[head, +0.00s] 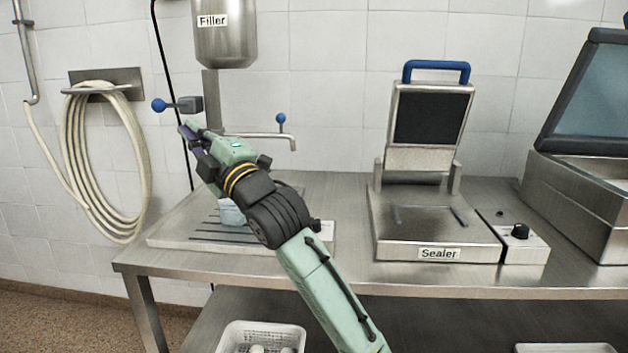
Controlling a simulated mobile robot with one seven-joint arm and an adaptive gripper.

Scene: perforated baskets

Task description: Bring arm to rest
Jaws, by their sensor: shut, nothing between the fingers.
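My arm reaches up and to the left from the bottom of the head view, across the front of the steel table (350,290). My gripper (188,131) is at its far end, raised above the filler's tray and in front of the filler's post. It is small and dark in this view. Its fingers look closed together, with nothing seen between them. A pale blue object (231,213) on the tray is partly hidden behind my arm.
The filler (225,40) hangs at the upper left, with a blue-knobbed lever and spout below. The sealer (432,225) stands open at the centre right, beside another open machine (580,190). A white perforated basket (262,335) with pale items sits below the table.

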